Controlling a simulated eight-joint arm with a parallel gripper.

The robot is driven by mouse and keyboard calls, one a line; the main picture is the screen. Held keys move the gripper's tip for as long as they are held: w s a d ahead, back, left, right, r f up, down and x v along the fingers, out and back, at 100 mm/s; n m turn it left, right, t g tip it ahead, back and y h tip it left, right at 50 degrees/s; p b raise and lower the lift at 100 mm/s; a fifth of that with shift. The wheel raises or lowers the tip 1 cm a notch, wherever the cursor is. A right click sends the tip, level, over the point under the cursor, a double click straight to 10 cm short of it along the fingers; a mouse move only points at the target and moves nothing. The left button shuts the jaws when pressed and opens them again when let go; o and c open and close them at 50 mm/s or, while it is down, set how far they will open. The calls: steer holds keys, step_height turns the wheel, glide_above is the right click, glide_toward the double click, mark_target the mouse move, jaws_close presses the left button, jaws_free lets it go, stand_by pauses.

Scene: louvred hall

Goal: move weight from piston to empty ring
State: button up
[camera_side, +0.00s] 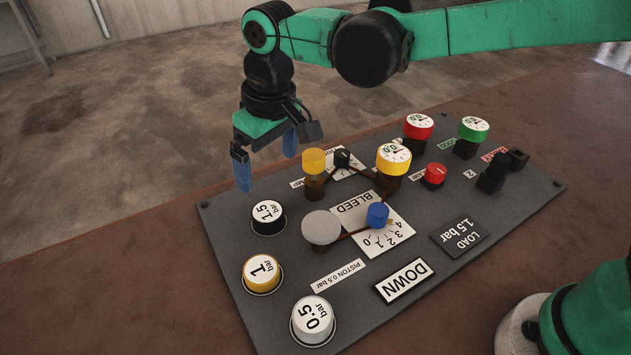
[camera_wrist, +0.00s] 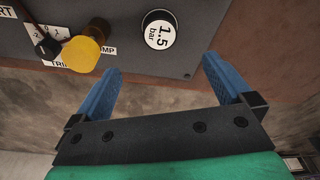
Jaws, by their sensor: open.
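My gripper (camera_side: 266,172) is open and empty, above the panel's far left edge, beyond the 1.5 bar weight; its blue fingers (camera_wrist: 162,64) also show in the wrist view. The black 1.5 bar weight (camera_side: 268,215) sits at the panel's left edge and also shows in the wrist view (camera_wrist: 158,30), just beyond the fingertips. The yellow 1 bar weight (camera_side: 262,271) and the pale 0.5 bar weight (camera_side: 312,319) sit nearer the front, each with a rim around its base. The piston (camera_side: 321,227) shows a plain grey disc top with no labelled weight on it. I see no empty ring.
The dark panel (camera_side: 400,300) lies on a brown table. A yellow knob (camera_side: 314,161), a blue knob (camera_side: 378,215), a red knob (camera_side: 434,175) and several gauges, including a yellow one (camera_side: 394,157), stand up from it. A LOAD 1.5 bar plate (camera_side: 459,238) lies flat to the right.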

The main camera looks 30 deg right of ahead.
steer(key=s+d+m+t, duration=0.2)
steer(key=s+d, duration=0.3)
steer(key=d, duration=0.4)
steer(key=s+d+r+m+t, duration=0.1)
steer(key=s+d, duration=0.4)
steer(key=d, duration=0.5)
steer(key=m+t, duration=0.1)
steer(key=t, duration=0.1)
steer(key=shift+s+d+r+t+h, duration=0.2)
steer(key=shift+d+t+h, duration=0.1)
steer(key=shift+h, duration=0.1)
